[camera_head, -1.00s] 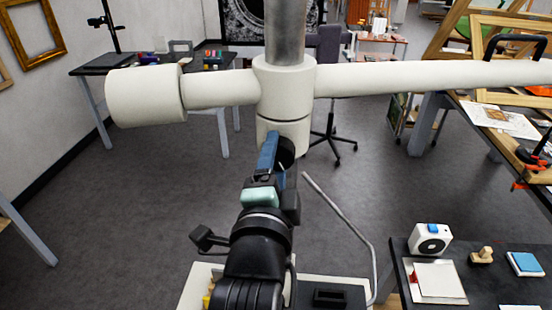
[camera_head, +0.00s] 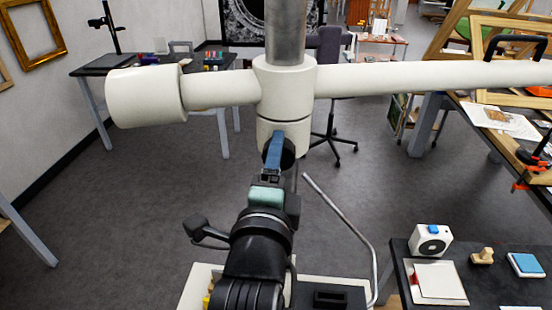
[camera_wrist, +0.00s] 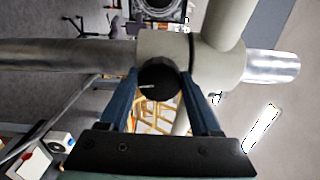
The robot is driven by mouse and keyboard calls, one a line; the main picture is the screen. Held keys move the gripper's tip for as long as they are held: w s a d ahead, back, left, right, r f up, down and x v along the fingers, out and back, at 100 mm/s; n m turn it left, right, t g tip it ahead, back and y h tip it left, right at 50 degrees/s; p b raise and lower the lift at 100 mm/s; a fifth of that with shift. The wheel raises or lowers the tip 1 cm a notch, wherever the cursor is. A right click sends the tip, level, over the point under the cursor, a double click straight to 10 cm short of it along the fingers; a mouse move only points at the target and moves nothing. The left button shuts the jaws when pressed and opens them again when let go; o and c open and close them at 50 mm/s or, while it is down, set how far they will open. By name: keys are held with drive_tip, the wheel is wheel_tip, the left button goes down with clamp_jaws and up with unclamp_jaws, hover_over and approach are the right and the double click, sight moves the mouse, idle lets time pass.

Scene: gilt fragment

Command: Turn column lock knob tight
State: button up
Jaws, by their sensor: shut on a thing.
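The column lock knob (camera_wrist: 158,80) is round and black with a short light mark on its face. It sits on the white collar (camera_head: 286,105) of the metal column (camera_head: 285,30). In the wrist view the two blue fingers of my gripper (camera_wrist: 162,84) lie on either side of the knob, shut on it. In the head view my gripper (camera_head: 276,152) reaches up to the collar's lower front, and its blue finger and body hide part of the knob.
A thick white arm (camera_head: 430,78) runs right from the collar, and a white cylinder (camera_head: 146,96) ends its left side. A bent metal rod (camera_head: 345,222) rises right of my arm. A dark table (camera_head: 490,285) stands at lower right. Grey floor lies open at left.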

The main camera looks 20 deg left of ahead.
drive_tip(key=o, duration=1.4)
drive_tip(key=shift+p+v, duration=3.15)
drive_tip(key=shift+v, duration=3.35)
